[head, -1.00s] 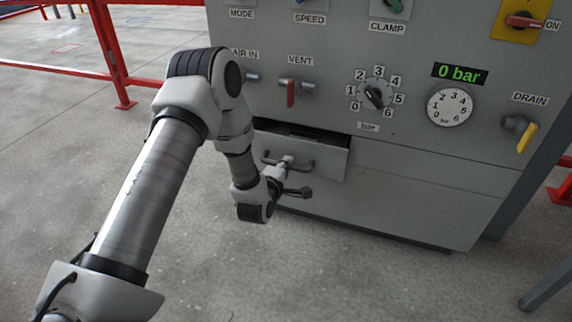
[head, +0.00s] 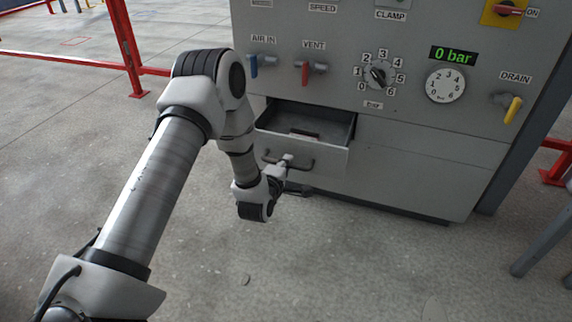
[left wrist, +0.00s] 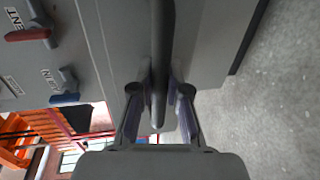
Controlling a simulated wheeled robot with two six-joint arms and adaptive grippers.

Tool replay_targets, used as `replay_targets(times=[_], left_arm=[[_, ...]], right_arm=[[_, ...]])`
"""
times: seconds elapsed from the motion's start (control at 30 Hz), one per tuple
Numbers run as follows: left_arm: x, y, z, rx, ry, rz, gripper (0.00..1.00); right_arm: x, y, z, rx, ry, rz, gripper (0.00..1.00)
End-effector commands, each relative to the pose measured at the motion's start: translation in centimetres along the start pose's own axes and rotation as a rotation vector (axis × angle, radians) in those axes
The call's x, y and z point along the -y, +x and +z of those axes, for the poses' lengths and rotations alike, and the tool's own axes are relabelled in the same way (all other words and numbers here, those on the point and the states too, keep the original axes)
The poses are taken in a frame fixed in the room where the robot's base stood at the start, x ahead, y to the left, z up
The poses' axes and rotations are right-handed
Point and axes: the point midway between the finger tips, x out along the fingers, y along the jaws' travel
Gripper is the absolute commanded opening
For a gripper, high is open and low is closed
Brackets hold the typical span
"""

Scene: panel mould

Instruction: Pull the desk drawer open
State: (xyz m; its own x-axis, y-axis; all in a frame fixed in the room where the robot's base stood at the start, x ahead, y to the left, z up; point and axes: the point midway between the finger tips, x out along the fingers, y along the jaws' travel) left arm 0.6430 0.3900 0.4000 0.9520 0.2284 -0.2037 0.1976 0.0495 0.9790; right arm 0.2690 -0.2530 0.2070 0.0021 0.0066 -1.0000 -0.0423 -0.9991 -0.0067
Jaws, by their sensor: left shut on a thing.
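The desk drawer (head: 332,158) stands pulled out from the grey panel cabinet in the head view, its inside showing from above. A dark flat item (head: 306,133) shows inside it. The drawer's bar handle (head: 303,166) is on its front. My left gripper (head: 285,165) is at the handle and shut on it. In the left wrist view the handle (left wrist: 159,70) runs between the two fingers of my left gripper (left wrist: 160,95). My arm hides part of the drawer's left side. My right gripper is not in view.
The cabinet front (head: 430,165) carries a red vent lever (head: 305,73), a blue air-in lever (head: 254,66), a numbered knob (head: 378,75), a gauge (head: 445,85) and a yellow drain lever (head: 513,109) above the drawer. Red railings (head: 124,50) stand behind at left. The floor in front is clear.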

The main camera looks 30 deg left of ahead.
Motion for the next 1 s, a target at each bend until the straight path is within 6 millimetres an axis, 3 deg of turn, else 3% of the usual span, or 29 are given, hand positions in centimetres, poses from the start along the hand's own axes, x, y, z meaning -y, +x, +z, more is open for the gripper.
replay_targets(times=[0.03,0.07,0.1,0.13,0.4,0.53,0.9,1.0], left_arm=[[0.0,0.0,0.0,0.001,0.000,-0.001,0.00],[0.0,0.0,0.0,0.001,0.000,-0.001,0.26],[0.0,0.0,0.0,0.001,0.000,-0.001,0.40],[0.0,0.0,0.0,0.001,0.000,-0.001,0.41],[0.0,-0.1,0.0,0.000,0.000,-0.001,0.41],[0.1,-1.0,0.0,0.000,-0.001,-0.004,0.41],[0.1,-9.8,0.0,0.001,0.000,-0.006,0.41],[0.1,-11.3,0.1,0.001,0.000,-0.004,0.41]], right_arm=[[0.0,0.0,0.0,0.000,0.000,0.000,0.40],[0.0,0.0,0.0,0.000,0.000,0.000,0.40],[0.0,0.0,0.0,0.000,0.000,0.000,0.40],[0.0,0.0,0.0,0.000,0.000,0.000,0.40],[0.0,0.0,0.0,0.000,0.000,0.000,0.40],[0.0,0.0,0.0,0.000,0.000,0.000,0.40],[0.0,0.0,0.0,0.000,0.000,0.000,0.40],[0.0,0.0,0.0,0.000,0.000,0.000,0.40]])
